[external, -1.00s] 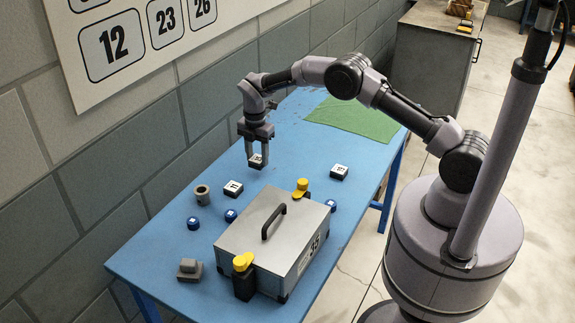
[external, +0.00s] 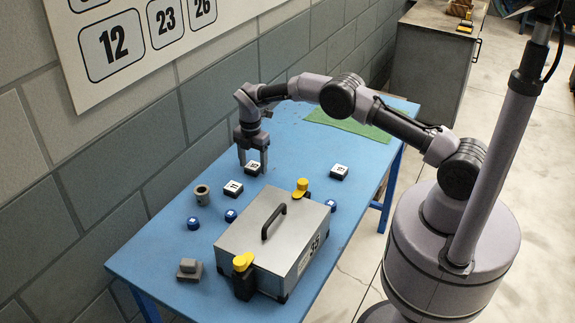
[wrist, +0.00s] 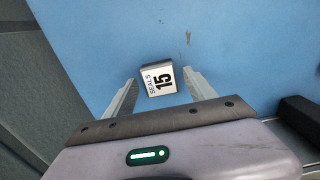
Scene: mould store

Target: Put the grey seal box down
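The grey seal box (external: 253,168) is small and dark-sided, with a white label on top. It rests on the blue table (external: 170,250), near the wall side, beyond the large metal case. In the wrist view the box (wrist: 159,80) reads "SEALS 15" and sits slightly tilted in the picture.
Two similar labelled boxes stand nearby, one left (external: 233,188) and one right (external: 339,172). A large grey case (external: 255,250) with yellow clamps fills the front. A hollow cylinder (external: 202,196), blue caps and a grey block (external: 189,270) lie left. A green cloth (external: 345,122) lies behind.

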